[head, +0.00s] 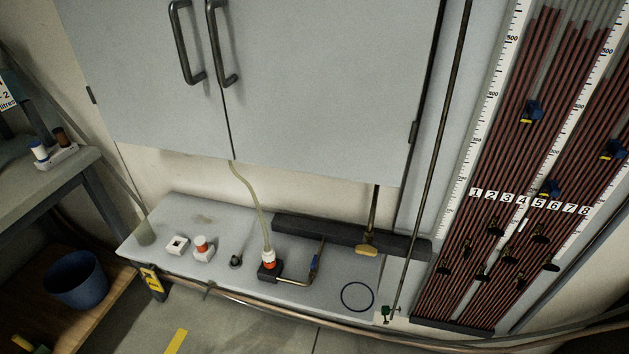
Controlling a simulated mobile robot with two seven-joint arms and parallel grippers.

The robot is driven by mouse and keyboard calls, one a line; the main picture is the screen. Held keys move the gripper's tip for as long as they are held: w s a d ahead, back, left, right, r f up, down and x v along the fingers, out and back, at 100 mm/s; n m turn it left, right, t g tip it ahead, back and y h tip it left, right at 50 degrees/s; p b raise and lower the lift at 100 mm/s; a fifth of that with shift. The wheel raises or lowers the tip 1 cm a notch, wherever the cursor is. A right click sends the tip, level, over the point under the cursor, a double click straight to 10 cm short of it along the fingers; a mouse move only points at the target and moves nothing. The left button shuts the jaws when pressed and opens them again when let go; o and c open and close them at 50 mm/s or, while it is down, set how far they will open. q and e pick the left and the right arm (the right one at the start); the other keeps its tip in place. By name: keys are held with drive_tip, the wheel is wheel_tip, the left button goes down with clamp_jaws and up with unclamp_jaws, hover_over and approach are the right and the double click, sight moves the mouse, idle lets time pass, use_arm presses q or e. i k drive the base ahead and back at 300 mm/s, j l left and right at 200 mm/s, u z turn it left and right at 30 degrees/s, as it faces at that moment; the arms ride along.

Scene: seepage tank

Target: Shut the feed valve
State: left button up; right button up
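No label marks a feed valve, so I cannot tell for sure which fitting it is. A pale hose (257,205) runs from that cap up to the cabinet. A small green fitting (385,313) sits at the bench's right front corner, below a thin dark rod. Neither of my grippers is in view.
A grey cabinet (320,80) with two dark handles hangs above the bench. A manometer board (515,180) with numbered tubes and clips stands on the right. A dark bar (345,237) lies along the bench's back. A blue bucket (75,280) stands at lower left.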

sight(313, 261)
drive_tip(key=i, duration=0.4)
drive_tip(key=i+l+u, duration=0.15)
drive_tip(key=i+l, duration=0.3)
drive_tip(key=l, duration=0.1)
